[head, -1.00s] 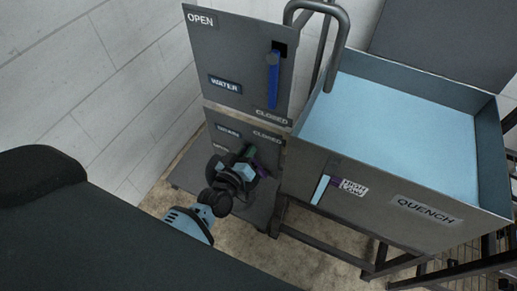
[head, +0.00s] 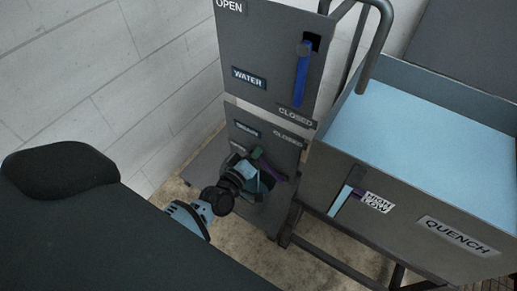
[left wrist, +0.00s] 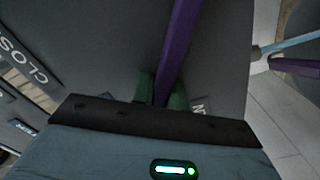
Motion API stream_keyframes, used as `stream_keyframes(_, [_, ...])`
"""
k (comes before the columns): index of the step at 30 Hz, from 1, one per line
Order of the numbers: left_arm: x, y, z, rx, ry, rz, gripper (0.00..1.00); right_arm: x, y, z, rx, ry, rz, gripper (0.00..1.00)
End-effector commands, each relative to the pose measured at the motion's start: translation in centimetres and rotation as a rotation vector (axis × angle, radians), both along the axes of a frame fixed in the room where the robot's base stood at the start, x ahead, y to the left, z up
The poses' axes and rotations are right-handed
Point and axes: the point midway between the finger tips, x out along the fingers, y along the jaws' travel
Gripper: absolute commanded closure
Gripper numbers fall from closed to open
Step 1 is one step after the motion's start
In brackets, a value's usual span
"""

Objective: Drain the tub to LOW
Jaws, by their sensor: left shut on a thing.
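The QUENCH tub (head: 395,225) stands at right with pale blue water (head: 430,130) in it. On its front is a level gauge (head: 340,200) with a pale blue strip, a purple marker (head: 358,191) and a HIGH/LOW label (head: 375,203); the marker sits near HIGH. My left gripper (head: 256,164) is at the lower panel (head: 262,215), shut on a purple lever (head: 277,177). In the left wrist view the lever (left wrist: 180,45) runs up from between the green fingertips (left wrist: 162,92). My gripper hides part of the lever and panel. My right gripper is not in view.
Above is the WATER panel (head: 262,40) with a blue lever (head: 302,78) hanging down toward CLOSED. A grey bent pipe (head: 375,45) rises over the tub's near corner. A pale block wall (head: 90,90) is at left.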

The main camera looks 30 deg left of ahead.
Motion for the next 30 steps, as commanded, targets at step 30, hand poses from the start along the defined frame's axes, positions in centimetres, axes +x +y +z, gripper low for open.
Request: stream_keyframes(30, [-4.1,0.1,-0.1,0.003,0.003,-0.001,0.64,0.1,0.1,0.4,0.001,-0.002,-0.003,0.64])
